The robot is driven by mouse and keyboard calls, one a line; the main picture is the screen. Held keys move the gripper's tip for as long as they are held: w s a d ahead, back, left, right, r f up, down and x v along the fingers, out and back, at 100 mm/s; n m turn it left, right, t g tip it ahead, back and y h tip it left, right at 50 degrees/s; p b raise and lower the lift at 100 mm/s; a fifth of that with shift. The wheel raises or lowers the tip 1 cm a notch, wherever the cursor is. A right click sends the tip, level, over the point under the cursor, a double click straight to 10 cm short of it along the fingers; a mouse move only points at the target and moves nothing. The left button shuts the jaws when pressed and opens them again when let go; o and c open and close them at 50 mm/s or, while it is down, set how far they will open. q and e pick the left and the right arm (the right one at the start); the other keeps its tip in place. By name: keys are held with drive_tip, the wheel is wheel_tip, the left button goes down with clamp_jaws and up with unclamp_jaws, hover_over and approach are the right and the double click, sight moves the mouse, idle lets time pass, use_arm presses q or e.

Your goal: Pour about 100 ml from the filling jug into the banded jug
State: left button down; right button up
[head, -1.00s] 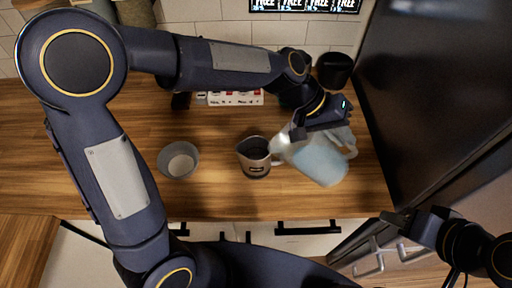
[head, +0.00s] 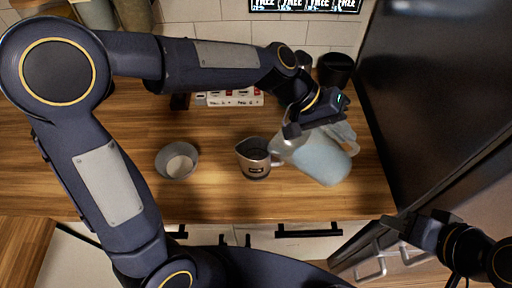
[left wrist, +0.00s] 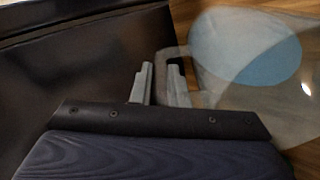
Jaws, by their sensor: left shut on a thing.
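The filling jug (head: 322,160) is clear with pale blue liquid inside. It is tilted, with its mouth toward the left, close beside the banded jug. My left gripper (head: 312,128) is shut on its handle. The left wrist view shows the handle between the two fingers (left wrist: 162,84) and the clear jug wall with the blue liquid (left wrist: 246,48). The banded jug (head: 253,150) is a small metal jug with a dark band, upright on the counter. I see no clear stream between the jugs. My right gripper (head: 400,222) is off the counter at lower right, apart from both jugs.
A small grey bowl (head: 177,160) stands left of the banded jug on the wooden counter (head: 110,135). A white box with red marks (head: 232,97) and a dark round container (head: 335,68) stand behind. A tall dark cabinet (head: 425,90) closes off the right side.

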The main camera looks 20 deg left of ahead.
use_arm(q)
drive_tip(key=shift+a+r+h+b, duration=1.25)
drive_tip(key=shift+r+b, duration=0.25)
drive_tip(key=shift+b, duration=0.55)
idle(3.6)
